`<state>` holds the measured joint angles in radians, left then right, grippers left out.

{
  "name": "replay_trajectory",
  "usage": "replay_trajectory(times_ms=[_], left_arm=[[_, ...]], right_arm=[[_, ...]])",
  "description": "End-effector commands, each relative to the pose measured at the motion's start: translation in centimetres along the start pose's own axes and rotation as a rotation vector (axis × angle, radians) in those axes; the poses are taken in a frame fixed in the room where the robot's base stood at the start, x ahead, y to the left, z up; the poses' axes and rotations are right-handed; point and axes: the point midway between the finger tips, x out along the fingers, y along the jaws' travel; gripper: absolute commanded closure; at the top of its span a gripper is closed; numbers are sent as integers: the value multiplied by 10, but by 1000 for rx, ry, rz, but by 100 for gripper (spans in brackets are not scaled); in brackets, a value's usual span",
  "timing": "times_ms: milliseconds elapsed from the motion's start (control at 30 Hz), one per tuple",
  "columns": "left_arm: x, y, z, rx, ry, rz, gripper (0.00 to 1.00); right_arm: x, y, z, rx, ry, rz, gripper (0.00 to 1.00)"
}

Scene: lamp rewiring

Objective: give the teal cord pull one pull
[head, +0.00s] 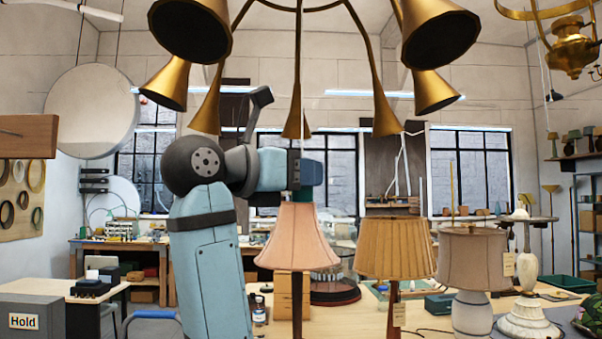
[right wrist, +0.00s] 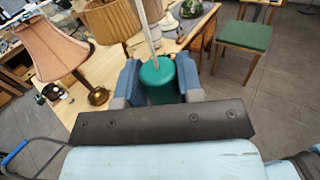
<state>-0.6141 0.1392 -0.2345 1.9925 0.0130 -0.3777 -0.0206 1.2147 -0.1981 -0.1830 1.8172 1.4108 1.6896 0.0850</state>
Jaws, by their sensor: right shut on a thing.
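The teal cord pull (right wrist: 158,83) is a green-teal cylinder with a pale cord running up from its top in the right wrist view. My right gripper (right wrist: 160,74) is shut on it, with one blue finger on each side. In the head view my right gripper (head: 306,172) is in front of me, level with the space between the brass chandelier (head: 297,70) and the pink lampshade (head: 298,238). A little of the dark teal pull (head: 293,168) shows beside the fingers. My left gripper is not in view.
Below stand a pleated tan lamp (head: 394,248), a grey-beige lamp (head: 471,258) and a white lamp base (head: 527,290) on the wooden table (head: 425,322). A grey box marked Hold (head: 30,318) is at lower left. A round disc (head: 97,112) hangs at the left.

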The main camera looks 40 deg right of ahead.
Motion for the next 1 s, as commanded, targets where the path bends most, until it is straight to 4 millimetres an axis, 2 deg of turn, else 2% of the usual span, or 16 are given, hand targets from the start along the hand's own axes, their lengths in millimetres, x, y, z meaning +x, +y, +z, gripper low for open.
replay_trajectory(times_ms=[500, 767, 800, 900, 933, 1000], left_arm=[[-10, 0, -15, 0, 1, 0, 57], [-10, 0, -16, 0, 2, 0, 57], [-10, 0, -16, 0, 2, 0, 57], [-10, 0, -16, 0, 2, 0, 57], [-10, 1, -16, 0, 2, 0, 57], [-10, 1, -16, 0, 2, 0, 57]], right_arm=[[0, 0, 25, 0, 1, 1, 88], [0, 0, 26, -1, 0, 0, 88], [0, 0, 26, -1, 0, 0, 64], [0, 0, 26, -1, 0, 0, 41], [0, 0, 26, -1, 0, 0, 36], [0, 0, 26, 0, 0, 0, 36]])
